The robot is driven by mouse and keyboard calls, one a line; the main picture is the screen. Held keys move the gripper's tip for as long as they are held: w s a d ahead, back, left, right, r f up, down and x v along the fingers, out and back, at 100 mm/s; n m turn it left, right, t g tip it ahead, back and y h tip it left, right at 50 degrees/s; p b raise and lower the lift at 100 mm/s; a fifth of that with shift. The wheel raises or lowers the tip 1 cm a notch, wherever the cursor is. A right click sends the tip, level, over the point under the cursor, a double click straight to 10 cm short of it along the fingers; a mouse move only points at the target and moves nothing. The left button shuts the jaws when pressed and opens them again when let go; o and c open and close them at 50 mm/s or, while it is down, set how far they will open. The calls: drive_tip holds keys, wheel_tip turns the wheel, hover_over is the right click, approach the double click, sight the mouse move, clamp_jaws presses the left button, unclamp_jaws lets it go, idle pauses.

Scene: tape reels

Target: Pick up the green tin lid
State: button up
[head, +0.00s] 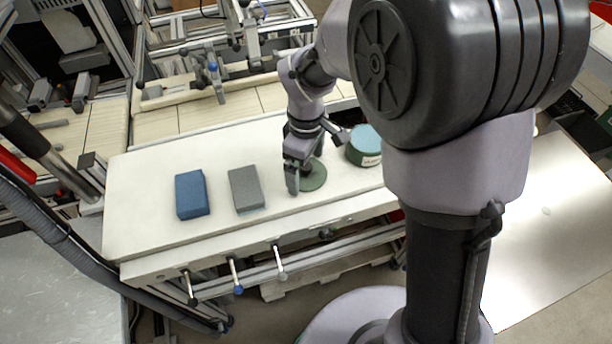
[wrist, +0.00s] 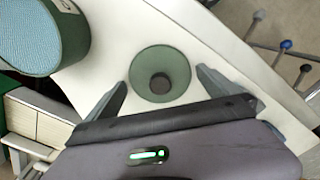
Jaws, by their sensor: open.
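The green tin lid (head: 313,177) lies flat on the white table, a round disc with a dark round knob at its centre. In the wrist view the lid (wrist: 148,62) sits just beyond and between my fingertips. My gripper (head: 304,176) is over the lid in the head view and hides part of it. In the wrist view my gripper (wrist: 162,82) is open, with one finger on each side of the near part of the lid and nothing held. Whether the fingers touch the lid or table cannot be told.
A green tin with a blue top (head: 364,146) stands close right of the lid; it also shows in the wrist view (wrist: 40,35). A blue block (head: 191,194) and a grey block (head: 246,189) lie to the left on the white table (head: 140,220). The table's front edge is near.

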drive_tip(key=c, duration=1.1)
